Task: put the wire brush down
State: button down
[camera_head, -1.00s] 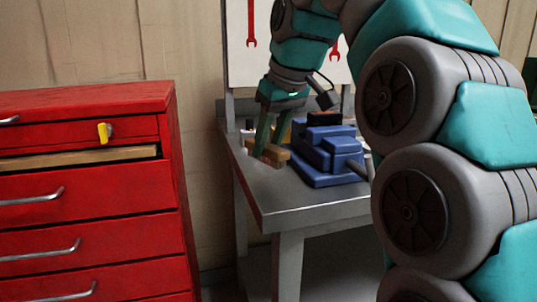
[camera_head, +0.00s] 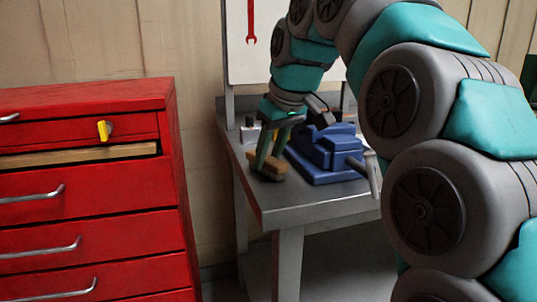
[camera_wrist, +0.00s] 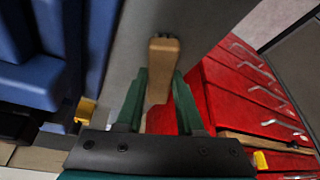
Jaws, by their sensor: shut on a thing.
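My gripper (camera_head: 267,152) is over the left part of the grey workbench (camera_head: 290,195), fingers pointing down. It is shut on the wire brush (camera_head: 266,167), whose wooden body shows at the fingertips, low over the bench top beside the blue vise. I cannot tell whether the brush touches the bench. In the wrist view the wire brush (camera_wrist: 163,60) lies between the two green fingers of my gripper (camera_wrist: 160,78). Its bristles are not clear to see.
The blue vise (camera_head: 325,155) stands right of my gripper, its grey handle reaching forward. A red drawer cabinet (camera_head: 90,215) stands at the left with a yellow lock (camera_head: 104,130). The bench's front part is clear. A tool board (camera_head: 270,50) with a red wrench (camera_head: 251,22) rises behind.

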aim_at(267, 157)
jog(key=shift+f, duration=0.1)
jog(key=c, duration=0.5)
grip_release()
jog(key=shift+c, duration=0.2)
jog(key=shift+v, duration=2.6)
jog(key=p+v, duration=0.2)
jog(key=shift+r, duration=0.3)
jog(key=shift+s+f, duration=0.1)
jog(key=shift+s, duration=0.05)
